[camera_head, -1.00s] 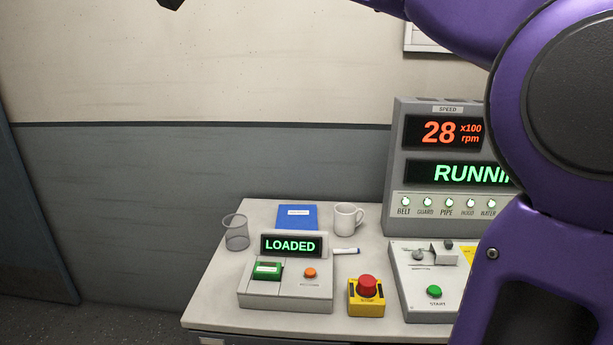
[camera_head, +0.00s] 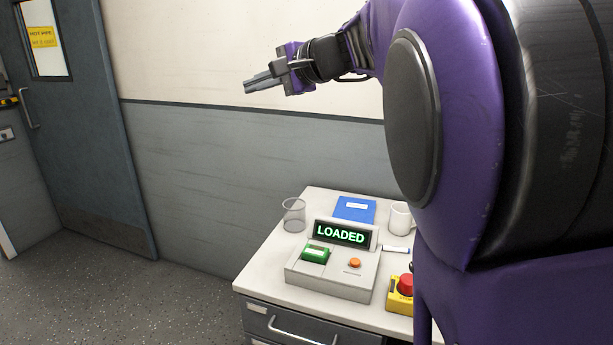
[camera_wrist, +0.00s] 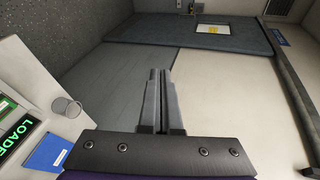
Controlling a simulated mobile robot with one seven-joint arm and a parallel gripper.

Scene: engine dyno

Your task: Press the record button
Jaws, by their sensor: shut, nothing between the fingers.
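The grey control box (camera_head: 330,279) stands on the desk, with a lit display reading LOADED (camera_head: 341,234). On its top are a green button (camera_head: 316,254) at the left and a small orange button (camera_head: 354,263) at the right; their labels are too small to read. My gripper (camera_head: 247,86) is shut and empty, up in the air in front of the wall, above and left of the box. In the wrist view my gripper's fingers (camera_wrist: 157,72) lie together, and part of the LOADED display (camera_wrist: 14,130) shows at the left edge.
The desk (camera_head: 262,269) also holds a clear cup (camera_head: 294,215), a blue book (camera_head: 355,208), a white mug (camera_head: 400,216) and a red stop button (camera_head: 405,284) on a yellow base. My arm hides the desk's right side. A door (camera_head: 85,130) is at the left.

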